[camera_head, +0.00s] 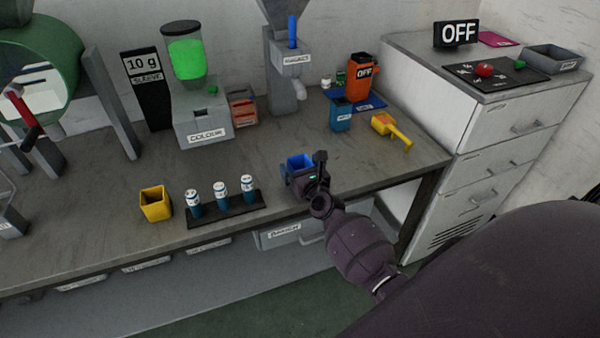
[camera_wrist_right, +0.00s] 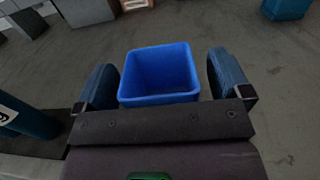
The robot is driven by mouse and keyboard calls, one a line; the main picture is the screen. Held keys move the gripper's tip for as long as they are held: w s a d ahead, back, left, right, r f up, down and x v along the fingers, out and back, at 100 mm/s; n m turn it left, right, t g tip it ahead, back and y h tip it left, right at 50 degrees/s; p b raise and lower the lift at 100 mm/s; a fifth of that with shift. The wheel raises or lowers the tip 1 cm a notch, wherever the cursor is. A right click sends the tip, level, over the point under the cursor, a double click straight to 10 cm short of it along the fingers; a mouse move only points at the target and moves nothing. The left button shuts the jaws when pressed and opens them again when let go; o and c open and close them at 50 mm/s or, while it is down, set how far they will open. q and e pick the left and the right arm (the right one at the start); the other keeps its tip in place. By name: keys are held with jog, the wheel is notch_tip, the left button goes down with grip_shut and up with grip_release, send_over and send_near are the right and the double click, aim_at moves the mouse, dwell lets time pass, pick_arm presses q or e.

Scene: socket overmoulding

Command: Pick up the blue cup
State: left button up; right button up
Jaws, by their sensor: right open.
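The blue cup (camera_head: 299,162) is a square, open-topped cup standing on the grey bench near its front edge. In the right wrist view the blue cup (camera_wrist_right: 160,75) is upright and looks empty, directly ahead of my right gripper. My right gripper (camera_head: 308,174) is at the cup, and its two fingers (camera_wrist_right: 163,85) are open, one on each side of the cup's near part. I cannot tell whether either finger touches it. My gripper hides part of the cup in the head view. My left gripper is not in view.
A yellow cup (camera_head: 156,205) and a dark rack (camera_head: 228,211) with several blue-and-white vials stand to the left. Another blue container (camera_head: 341,116) and a yellow scoop-like item (camera_head: 391,130) stand behind to the right. The colour dispenser (camera_head: 204,128) stands at the back.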

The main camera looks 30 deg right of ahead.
jog(key=c, duration=0.8)
jog(key=shift+c, duration=1)
notch_tip(320, 180, up, 10)
jog(key=p, duration=0.5)
